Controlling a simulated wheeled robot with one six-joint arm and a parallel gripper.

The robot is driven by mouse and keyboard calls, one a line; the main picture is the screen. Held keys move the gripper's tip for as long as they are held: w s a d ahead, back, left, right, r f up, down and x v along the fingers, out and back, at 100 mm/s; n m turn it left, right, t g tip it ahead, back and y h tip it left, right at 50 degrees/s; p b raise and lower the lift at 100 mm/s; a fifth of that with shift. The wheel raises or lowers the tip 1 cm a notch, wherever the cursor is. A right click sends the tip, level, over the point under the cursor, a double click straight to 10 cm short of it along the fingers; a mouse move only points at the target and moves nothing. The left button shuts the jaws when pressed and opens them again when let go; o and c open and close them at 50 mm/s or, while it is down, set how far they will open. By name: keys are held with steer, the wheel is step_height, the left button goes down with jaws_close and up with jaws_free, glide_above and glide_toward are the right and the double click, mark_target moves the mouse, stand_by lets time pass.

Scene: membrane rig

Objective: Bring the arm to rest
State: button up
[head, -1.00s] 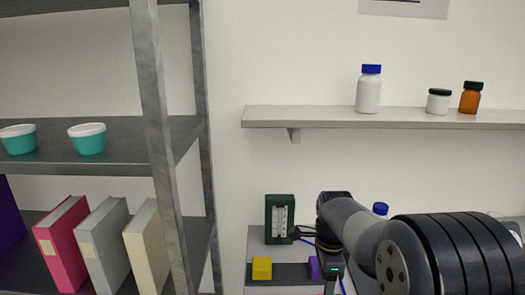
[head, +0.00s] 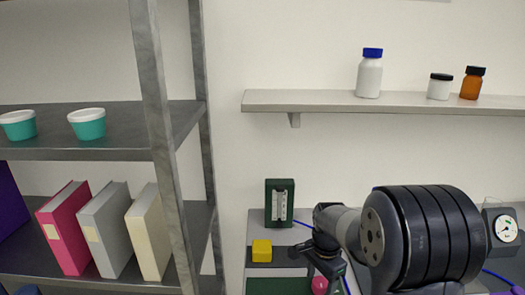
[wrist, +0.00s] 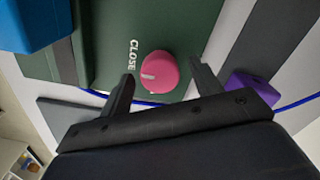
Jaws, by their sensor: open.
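My arm reaches from the lower right of the head view over the bench. My gripper (head: 325,268) points down there, partly hidden by the wrist. In the wrist view my gripper (wrist: 164,78) is open, with its two dark fingers apart and nothing between them. A pink round knob (wrist: 158,72) with a white mark sits on a green panel (wrist: 108,40) beyond the fingertips, beside the word CLOSE. The knob (head: 320,284) also shows just below the gripper in the head view. I cannot tell how far the fingers are from it.
A yellow block (head: 262,251) and a green flow meter (head: 279,203) stand on the bench. A dial gauge (head: 505,228) stands at right. A blue block (wrist: 35,22) and purple block (wrist: 250,88) flank the gripper. A wall shelf (head: 400,101) holds bottles. A metal rack (head: 160,130) stands left.

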steer(key=n, duration=1.1)
steer(key=shift+n, duration=0.3)
steer(key=shift+r, duration=1.5)
steer(key=shift+r, duration=0.1)
